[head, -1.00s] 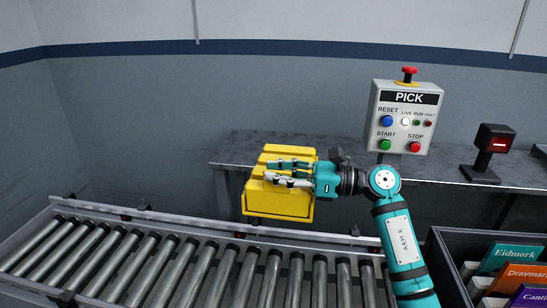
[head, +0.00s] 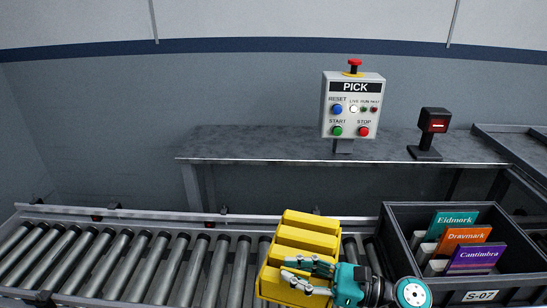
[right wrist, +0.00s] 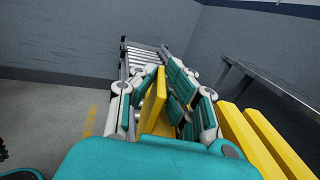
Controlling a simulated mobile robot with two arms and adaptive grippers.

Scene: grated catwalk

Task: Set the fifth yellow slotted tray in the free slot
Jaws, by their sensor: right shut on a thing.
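In the right wrist view the fingers (right wrist: 160,88) lie on both sides of a thin yellow wall (right wrist: 153,106), and further yellow ribs (right wrist: 262,143) show at the right. The fingers and palm hide part of the tray. I cannot make out a free slot or other yellow trays.
The dark crate (head: 520,288), labelled S-07, holds upright books, including Eidmork, Dravmark and Cantimbra. The roller conveyor (head: 140,262) is clear at the left. Behind it stands a grey table (head: 260,147) with a PICK button panel (head: 352,105) and a small scanner (head: 432,128).

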